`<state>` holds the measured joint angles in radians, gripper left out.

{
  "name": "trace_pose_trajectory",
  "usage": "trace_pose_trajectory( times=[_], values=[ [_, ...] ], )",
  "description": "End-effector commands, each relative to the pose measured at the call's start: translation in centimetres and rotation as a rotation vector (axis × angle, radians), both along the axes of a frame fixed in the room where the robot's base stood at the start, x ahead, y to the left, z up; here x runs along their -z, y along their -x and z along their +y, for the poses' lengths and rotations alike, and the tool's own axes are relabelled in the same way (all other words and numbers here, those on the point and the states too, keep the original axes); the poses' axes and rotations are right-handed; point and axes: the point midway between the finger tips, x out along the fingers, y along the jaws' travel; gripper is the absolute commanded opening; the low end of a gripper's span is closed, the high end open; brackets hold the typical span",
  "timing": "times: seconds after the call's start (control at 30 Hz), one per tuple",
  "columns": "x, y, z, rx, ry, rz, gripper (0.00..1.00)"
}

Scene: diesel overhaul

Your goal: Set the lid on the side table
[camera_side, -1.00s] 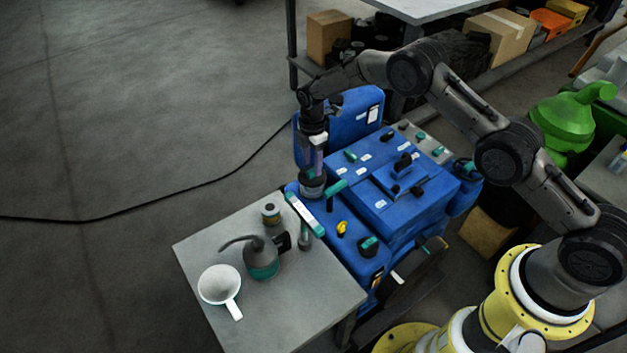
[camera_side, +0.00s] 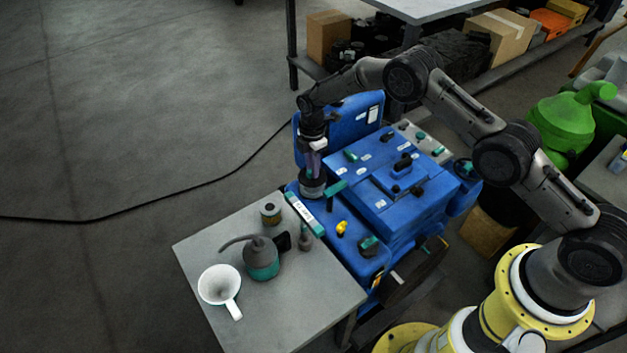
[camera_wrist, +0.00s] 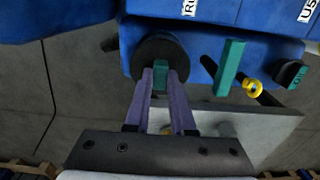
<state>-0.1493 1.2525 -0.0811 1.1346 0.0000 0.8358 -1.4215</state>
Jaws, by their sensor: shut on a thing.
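The lid is a dark round disc (camera_wrist: 148,48) with a teal grip on top. In the side view the lid (camera_side: 312,188) is at the near left end of the blue engine, beside the grey side table (camera_side: 320,285). My gripper (camera_wrist: 160,76) points down over the lid, its purple fingers shut on the teal grip. In the side view my gripper (camera_side: 314,170) hides part of the lid. I cannot tell whether the lid still touches the engine.
The side table holds a white funnel (camera_side: 219,285), an oil can (camera_side: 262,260) and a small tin (camera_side: 270,212). A teal-handled bar (camera_side: 305,214) lies close to the lid. A yellow ring (camera_side: 342,228) is on the engine. The table's front right is bare.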

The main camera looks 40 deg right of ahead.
Motion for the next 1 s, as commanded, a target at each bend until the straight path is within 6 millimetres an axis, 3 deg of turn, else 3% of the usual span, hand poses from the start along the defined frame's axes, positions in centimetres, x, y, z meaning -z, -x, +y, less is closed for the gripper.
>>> trace_pose_trajectory(
  times=[0.23,1.0],
  values=[
    [-0.5,-0.1,0.0,0.000,0.000,-0.003,0.00],
    [-4.6,-0.1,0.0,0.000,0.000,-0.002,0.00]
  ],
)
